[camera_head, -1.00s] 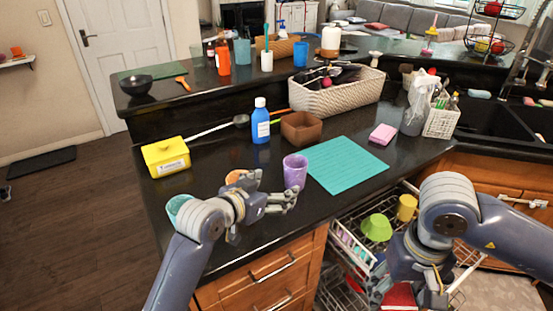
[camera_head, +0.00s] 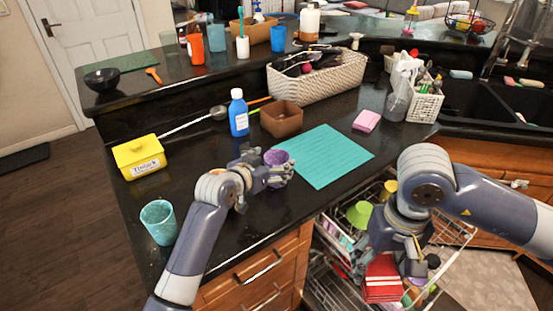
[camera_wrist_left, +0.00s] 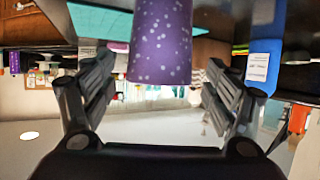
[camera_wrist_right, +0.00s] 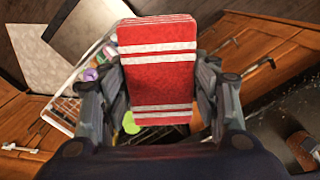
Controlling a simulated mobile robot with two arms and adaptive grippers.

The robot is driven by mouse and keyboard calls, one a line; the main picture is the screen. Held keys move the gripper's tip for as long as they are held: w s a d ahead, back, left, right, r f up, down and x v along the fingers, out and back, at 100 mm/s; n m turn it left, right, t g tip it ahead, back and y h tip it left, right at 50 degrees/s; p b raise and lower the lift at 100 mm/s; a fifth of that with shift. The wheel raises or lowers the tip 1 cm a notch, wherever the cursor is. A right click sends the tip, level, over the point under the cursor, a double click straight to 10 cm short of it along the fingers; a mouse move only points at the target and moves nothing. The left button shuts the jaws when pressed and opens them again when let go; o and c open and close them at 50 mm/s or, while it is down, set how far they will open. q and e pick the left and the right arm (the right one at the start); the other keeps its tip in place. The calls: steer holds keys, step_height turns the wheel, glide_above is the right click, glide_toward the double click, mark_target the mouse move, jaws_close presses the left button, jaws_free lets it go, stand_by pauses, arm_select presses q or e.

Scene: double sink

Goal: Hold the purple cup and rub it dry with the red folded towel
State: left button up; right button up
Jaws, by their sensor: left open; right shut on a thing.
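The purple speckled cup (camera_head: 277,158) stands on the dark counter at the left edge of the teal mat. My left gripper (camera_head: 276,176) is at the cup, partly hiding it. In the left wrist view the cup (camera_wrist_left: 161,42) is between the open fingers of the left gripper (camera_wrist_left: 159,95), with gaps on both sides. My right gripper (camera_head: 395,268) is shut on the red folded towel (camera_head: 382,278), holding it over the open dishwasher rack. In the right wrist view the towel (camera_wrist_right: 158,75), with white stripes, fills the space between the fingers of the right gripper (camera_wrist_right: 163,90).
The teal mat (camera_head: 330,155) lies right of the cup. A teal cup (camera_head: 158,222), yellow box (camera_head: 139,157), blue bottle (camera_head: 238,113), brown box (camera_head: 281,119) and pink sponge (camera_head: 366,121) stand around. The open dishwasher rack (camera_head: 335,240) holds dishes below the counter edge.

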mark_target(282, 157)
arm_select(q)
steer(key=shift+x, duration=1.6)
steer(key=c, duration=1.2)
steer(key=shift+o, duration=0.2)
steer(key=o, duration=0.8)
steer(key=c, duration=0.9)
steer(key=shift+o, duration=0.2)
